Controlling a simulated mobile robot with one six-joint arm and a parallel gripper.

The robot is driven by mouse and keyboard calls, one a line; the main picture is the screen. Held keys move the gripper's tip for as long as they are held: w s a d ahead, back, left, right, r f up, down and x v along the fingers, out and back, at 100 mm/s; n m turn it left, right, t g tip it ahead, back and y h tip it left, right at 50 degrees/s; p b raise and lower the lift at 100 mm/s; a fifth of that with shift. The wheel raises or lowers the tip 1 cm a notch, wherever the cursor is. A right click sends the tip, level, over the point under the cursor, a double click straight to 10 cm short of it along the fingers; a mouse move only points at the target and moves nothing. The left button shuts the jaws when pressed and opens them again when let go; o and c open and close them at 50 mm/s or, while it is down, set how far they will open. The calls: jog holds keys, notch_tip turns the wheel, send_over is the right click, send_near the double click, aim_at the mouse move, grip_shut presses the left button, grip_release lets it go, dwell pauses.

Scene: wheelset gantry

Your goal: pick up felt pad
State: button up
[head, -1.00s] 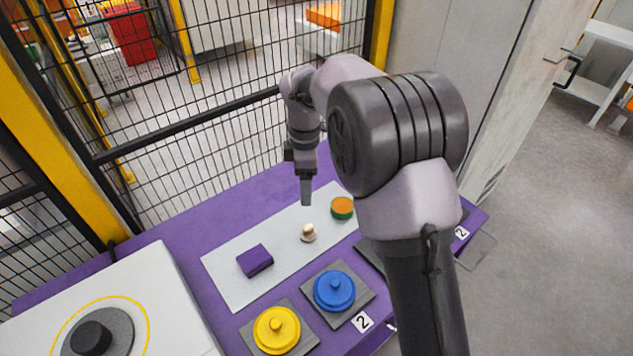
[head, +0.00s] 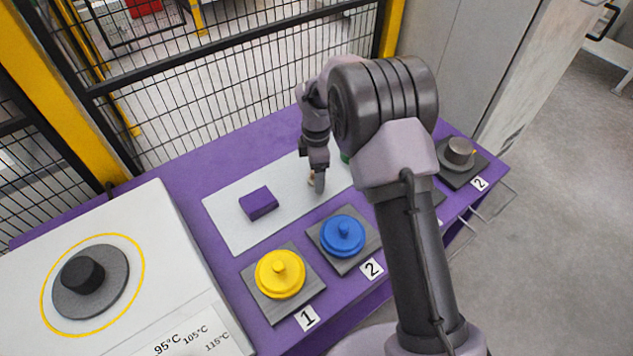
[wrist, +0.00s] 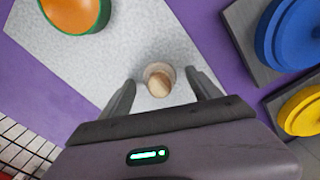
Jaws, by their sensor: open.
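A small round beige piece with a tan top (wrist: 158,80), which I take to be the felt pad, sits on the pale grey mat (head: 238,235). In the wrist view it lies between the two fingertips, with a gap on either side. In the head view the beige piece (head: 311,181) is mostly hidden behind my gripper (head: 318,188). My gripper, also in the wrist view (wrist: 160,82), is open and empty, pointing down close to the piece. I cannot tell its exact height above the mat.
A purple block (head: 258,203) lies left on the mat. An orange-topped green round thing (wrist: 72,14) is nearby. Yellow (head: 280,274) and blue (head: 342,236) knobbed discs stand on grey plates in front. A white dial unit (head: 150,215) is left; mesh fencing (head: 240,90) stands behind.

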jog(key=c, duration=1.4)
notch_tip(320, 180, up, 10)
jog(key=p, duration=0.5)
jog(key=o, duration=0.7)
jog(key=shift+c, duration=0.2)
jog(key=c, duration=0.6)
